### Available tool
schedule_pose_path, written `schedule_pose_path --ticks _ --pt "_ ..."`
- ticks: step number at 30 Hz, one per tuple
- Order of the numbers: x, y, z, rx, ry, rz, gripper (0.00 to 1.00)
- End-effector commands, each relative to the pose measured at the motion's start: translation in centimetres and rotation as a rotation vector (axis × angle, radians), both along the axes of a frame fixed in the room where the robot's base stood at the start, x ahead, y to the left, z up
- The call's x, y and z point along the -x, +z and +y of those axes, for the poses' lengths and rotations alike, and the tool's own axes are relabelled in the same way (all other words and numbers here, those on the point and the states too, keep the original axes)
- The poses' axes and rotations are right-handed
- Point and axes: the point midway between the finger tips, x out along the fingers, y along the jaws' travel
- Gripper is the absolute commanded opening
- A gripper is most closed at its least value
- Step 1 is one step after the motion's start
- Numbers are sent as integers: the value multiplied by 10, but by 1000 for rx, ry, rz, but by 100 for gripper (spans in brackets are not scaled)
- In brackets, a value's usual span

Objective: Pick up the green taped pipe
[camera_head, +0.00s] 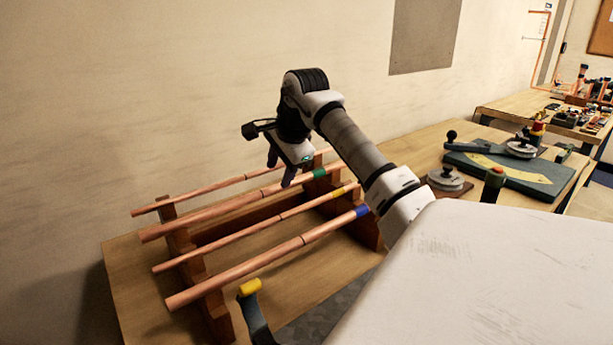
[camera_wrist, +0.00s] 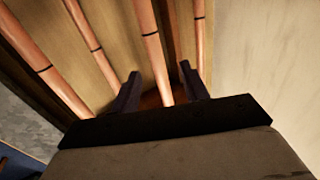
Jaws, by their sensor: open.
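The green taped pipe (camera_head: 225,207) is a copper pipe, second from the wall, lying across a wooden rack. Its green tape band (camera_head: 319,173) shows just right of my gripper (camera_head: 279,172) in the head view. My gripper is open and points down over this pipe. In the wrist view, the pipe (camera_wrist: 151,45) runs between the two dark fingers of my gripper (camera_wrist: 160,82), with a gap on each side. Its tape is not visible there. I cannot tell exactly how far down the fingers reach.
Other copper pipes lie parallel on the rack (camera_head: 180,240): one nearer the wall (camera_head: 190,194), one with yellow tape (camera_head: 225,240), and one with blue tape (camera_head: 260,262). A yellow-topped handle (camera_head: 250,288) stands at the front. A bending tool (camera_head: 515,165) occupies the bench at right.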

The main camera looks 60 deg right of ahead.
Motion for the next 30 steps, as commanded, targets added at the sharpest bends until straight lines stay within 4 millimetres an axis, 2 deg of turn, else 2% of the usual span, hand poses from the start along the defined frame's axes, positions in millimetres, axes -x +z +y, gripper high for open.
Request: schedule_pose_path --ticks 7,11,17,27,30 --pt "-10 -34 -4 -4 0 1 45" --pt "-13 -41 -5 -2 1 -1 45" --pt "-13 -42 -5 -1 0 0 45" --pt "-13 -41 -5 -1 0 0 0" --pt "-13 -41 -5 -1 0 0 0"
